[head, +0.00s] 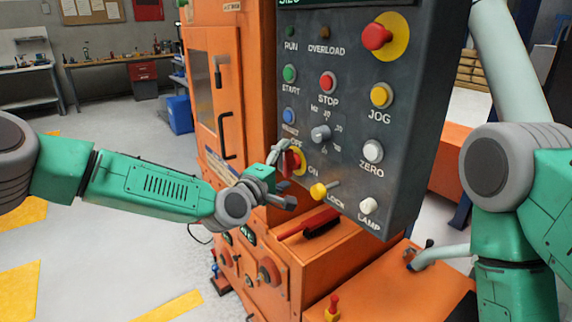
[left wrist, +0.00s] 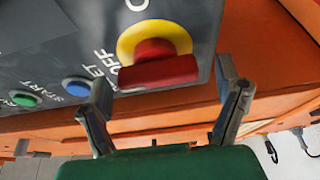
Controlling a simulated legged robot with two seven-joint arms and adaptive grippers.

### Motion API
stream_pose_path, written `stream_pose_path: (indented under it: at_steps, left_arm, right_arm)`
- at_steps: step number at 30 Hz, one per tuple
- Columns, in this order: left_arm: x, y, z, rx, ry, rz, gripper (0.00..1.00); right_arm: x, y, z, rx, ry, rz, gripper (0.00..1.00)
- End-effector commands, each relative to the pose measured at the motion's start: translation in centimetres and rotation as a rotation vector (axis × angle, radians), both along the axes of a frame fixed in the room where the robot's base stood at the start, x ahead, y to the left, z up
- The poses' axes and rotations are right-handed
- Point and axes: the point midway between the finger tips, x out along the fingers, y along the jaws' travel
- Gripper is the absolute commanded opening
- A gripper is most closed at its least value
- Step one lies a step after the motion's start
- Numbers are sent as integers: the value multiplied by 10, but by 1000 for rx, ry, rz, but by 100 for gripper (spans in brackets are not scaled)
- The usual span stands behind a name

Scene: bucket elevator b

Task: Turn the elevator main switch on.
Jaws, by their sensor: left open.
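The main switch is a red rotary handle (head: 290,162) on a yellow disc, low on the left of the dark control panel (head: 345,100), between OFF and ON lettering. My left gripper (head: 283,178) is open in front of it, one finger above the handle and one below. In the left wrist view the red handle (left wrist: 158,70) lies across the yellow disc, between the two spread fingers (left wrist: 165,82). A gap shows on the right finger's side; contact on the left finger's side cannot be told. The OFF lettering is partly visible there.
A yellow LOCK knob (head: 319,191), a grey selector knob (head: 320,133) and a blue button (head: 289,116) sit near the switch. A red emergency knob (head: 376,37) is at the top right. An orange ledge with a red-handled item (head: 308,224) lies below.

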Motion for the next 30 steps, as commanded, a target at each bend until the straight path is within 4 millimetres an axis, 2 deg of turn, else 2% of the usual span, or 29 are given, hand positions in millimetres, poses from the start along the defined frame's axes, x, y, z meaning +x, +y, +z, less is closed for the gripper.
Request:
stream_pose_path:
  at_steps: [11, 12, 14, 15, 16, 23, 30]
  left_arm:
    - [5, -4, 0, 0, 0, 0, 84]
    - [5, -4, 0, 0, 0, 0, 77]
    - [5, -3, 0, 0, 0, 0, 56]
    - [5, -3, 0, 0, 0, 0, 42]
    - [5, -3, 0, 0, 0, 0, 35]
    - [6, -3, -2, 4, -3, 0, 35]
    - [6, -2, -5, 49, -62, 1, 35]
  right_arm:
    - [0, 0, 0, 0, 0, 0, 40]
    - [0, 0, 0, 0, 0, 0, 40]
    - [0, 0, 0, 0, 0, 0, 40]
    - [0, 0, 0, 0, 0, 0, 40]
    - [0, 0, 0, 0, 0, 0, 40]
    - [0, 0, -1, 0, 0, 0, 40]
    - [0, 0, -16, 0, 0, 0, 40]
